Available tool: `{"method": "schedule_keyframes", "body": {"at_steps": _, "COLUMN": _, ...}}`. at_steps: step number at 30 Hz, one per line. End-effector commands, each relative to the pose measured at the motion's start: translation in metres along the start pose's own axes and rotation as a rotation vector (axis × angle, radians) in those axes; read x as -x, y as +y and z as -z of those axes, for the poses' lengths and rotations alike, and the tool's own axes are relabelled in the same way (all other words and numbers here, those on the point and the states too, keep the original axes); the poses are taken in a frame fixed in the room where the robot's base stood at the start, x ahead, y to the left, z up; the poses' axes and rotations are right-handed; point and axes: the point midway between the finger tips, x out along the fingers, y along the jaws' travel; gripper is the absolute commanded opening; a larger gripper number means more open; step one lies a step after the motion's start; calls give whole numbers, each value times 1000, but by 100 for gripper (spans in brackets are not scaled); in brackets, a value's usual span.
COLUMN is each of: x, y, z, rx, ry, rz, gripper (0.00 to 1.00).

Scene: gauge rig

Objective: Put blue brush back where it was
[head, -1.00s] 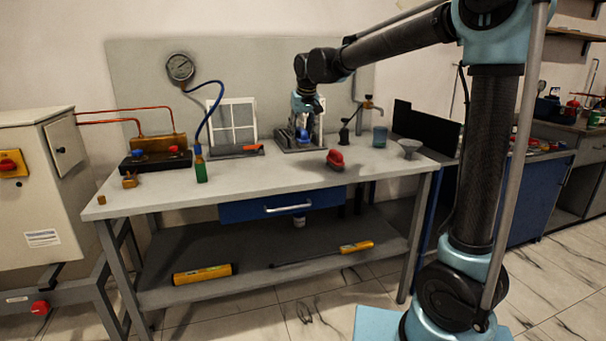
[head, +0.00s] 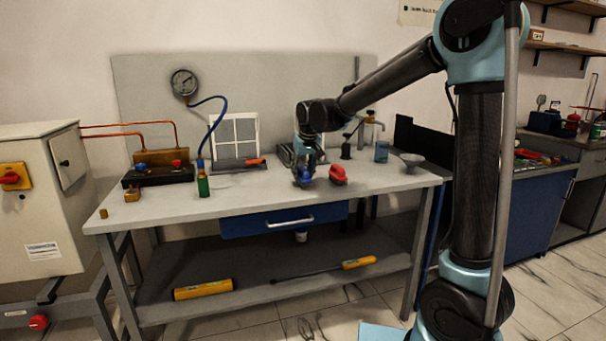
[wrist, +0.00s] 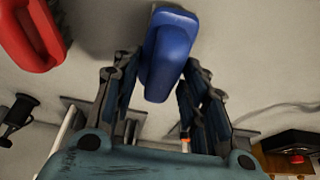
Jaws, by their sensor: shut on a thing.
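The blue brush (head: 305,176) is between the fingers of my gripper (head: 306,168), over the front part of the bench top. In the wrist view, my gripper (wrist: 160,75) is shut on the blue brush (wrist: 168,48), with a finger on each side. I cannot tell whether the brush touches the bench. A red brush (head: 338,175) sits just right of it on the bench; it also shows in the wrist view (wrist: 28,38) at the upper left.
Behind my gripper is a grey stand (head: 284,153), partly hidden. On the workbench (head: 240,195), a green bottle (head: 203,186) stands left, a blue cup (head: 382,151) and grey funnel (head: 411,160) right. An orange-handled tool (head: 250,162) lies by the white window-like panel.

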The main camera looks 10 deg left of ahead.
Motion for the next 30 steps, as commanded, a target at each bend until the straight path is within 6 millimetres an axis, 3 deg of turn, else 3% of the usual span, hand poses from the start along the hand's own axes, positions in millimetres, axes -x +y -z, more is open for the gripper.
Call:
{"method": "schedule_keyframes", "body": {"at_steps": 8, "x": -7, "y": 0, "z": -3, "rx": 0, "ry": 0, "rz": 0, "gripper": 18}}
{"method": "schedule_keyframes", "body": {"at_steps": 9, "x": -7, "y": 0, "z": -3, "rx": 0, "ry": 0, "rz": 0, "gripper": 49}}
{"method": "schedule_keyframes", "body": {"at_steps": 11, "x": -7, "y": 0, "z": -3, "rx": 0, "ry": 0, "rz": 0, "gripper": 61}}
{"method": "schedule_keyframes", "body": {"at_steps": 23, "x": -4, "y": 0, "z": -3, "rx": 0, "ry": 0, "rz": 0, "gripper": 61}}
{"method": "schedule_keyframes", "body": {"at_steps": 30, "x": 26, "y": 0, "z": -4, "rx": 0, "ry": 0, "rz": 0, "gripper": 61}}
